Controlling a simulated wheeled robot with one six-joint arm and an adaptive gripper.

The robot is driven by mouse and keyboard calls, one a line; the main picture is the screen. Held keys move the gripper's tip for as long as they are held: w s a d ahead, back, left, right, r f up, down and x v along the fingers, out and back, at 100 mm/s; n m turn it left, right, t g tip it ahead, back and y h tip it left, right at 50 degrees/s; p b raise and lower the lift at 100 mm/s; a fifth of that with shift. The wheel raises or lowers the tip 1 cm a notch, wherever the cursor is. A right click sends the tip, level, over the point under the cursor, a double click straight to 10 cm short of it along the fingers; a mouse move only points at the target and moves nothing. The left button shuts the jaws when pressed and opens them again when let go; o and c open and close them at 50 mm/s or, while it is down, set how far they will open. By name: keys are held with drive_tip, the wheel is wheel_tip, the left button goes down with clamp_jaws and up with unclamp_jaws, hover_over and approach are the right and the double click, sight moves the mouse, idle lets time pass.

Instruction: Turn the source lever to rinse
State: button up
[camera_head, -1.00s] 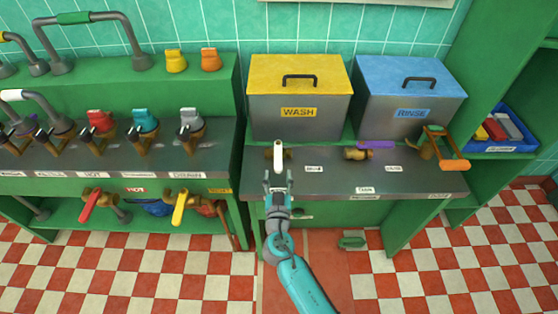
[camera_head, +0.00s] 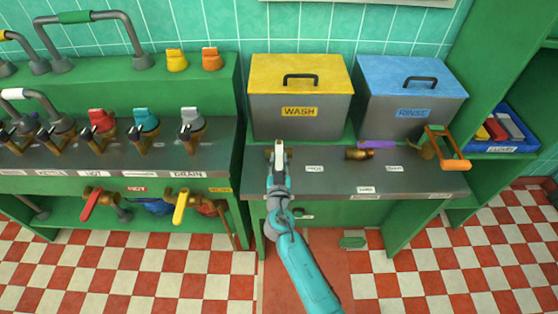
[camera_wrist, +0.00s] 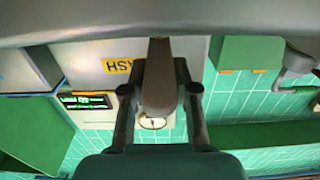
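A white lever (camera_head: 279,152) on a brass valve sits on the grey counter in front of the yellow-lidded WASH tank (camera_head: 299,112). My gripper (camera_head: 277,168) is at this lever, with its fingers on either side of it. In the wrist view, a shaded brownish-grey bar, apparently this lever (camera_wrist: 160,75), lies between the two dark fingers (camera_wrist: 160,95). I cannot tell whether the fingers press on it. The blue-lidded RINSE tank (camera_head: 411,113) stands to the right. The small labels around the lever are too blurred to read for certain.
A brass valve with a purple lever (camera_head: 376,145) and an orange-handled valve (camera_head: 447,150) stand to the right on the counter. Left is a green bench with several coloured valves, including one with a yellow lever (camera_head: 180,206). A blue bin (camera_head: 505,135) sits on the right shelf.

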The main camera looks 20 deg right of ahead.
clamp_jaws()
drive_tip(key=shift+s+d+f+n+y, duration=0.1)
drive_tip(key=shift+d+n+y, duration=0.2)
drive_tip(key=shift+y, duration=0.2)
drive_tip(key=shift+d+n+y, duration=0.2)
drive_tip(key=shift+n+y, duration=0.2)
drive_tip(key=shift+y, duration=0.2)
drive_tip(key=shift+t, duration=0.3)
drive_tip(key=o, duration=1)
unclamp_jaws()
drive_tip(key=shift+c, duration=0.2)
drive_tip(key=shift+s, duration=0.15)
drive_tip(key=s+a, duration=0.2)
drive_tip(key=s, duration=0.9)
drive_tip(key=shift+s, duration=0.3)
